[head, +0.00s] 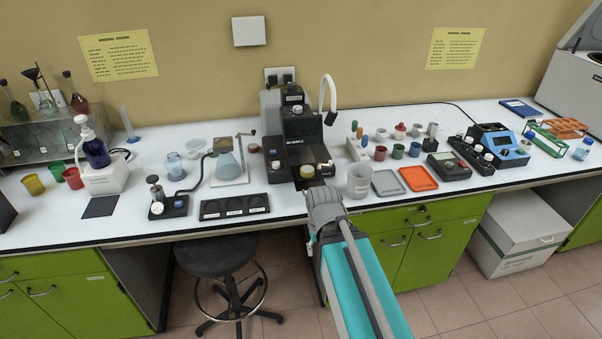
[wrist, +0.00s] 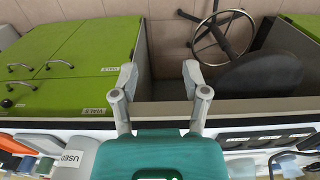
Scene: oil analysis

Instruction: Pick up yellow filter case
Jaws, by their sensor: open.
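A yellow cup (head: 33,184) stands at the far left of the bench. I cannot tell which of these, if either, is the yellow filter case. My gripper (wrist: 158,80) is open and empty in the wrist view, its two fingers apart over the bench's front edge, cabinet and floor. In the head view my arm reaches up to the bench edge just below the instrument, and the fingers cannot be made out. No yellow case shows in the wrist view.
The black instrument (head: 302,135) stands behind my arm. A black holder strip (head: 235,207) lies left. A stool (head: 216,256) stands below the bench.

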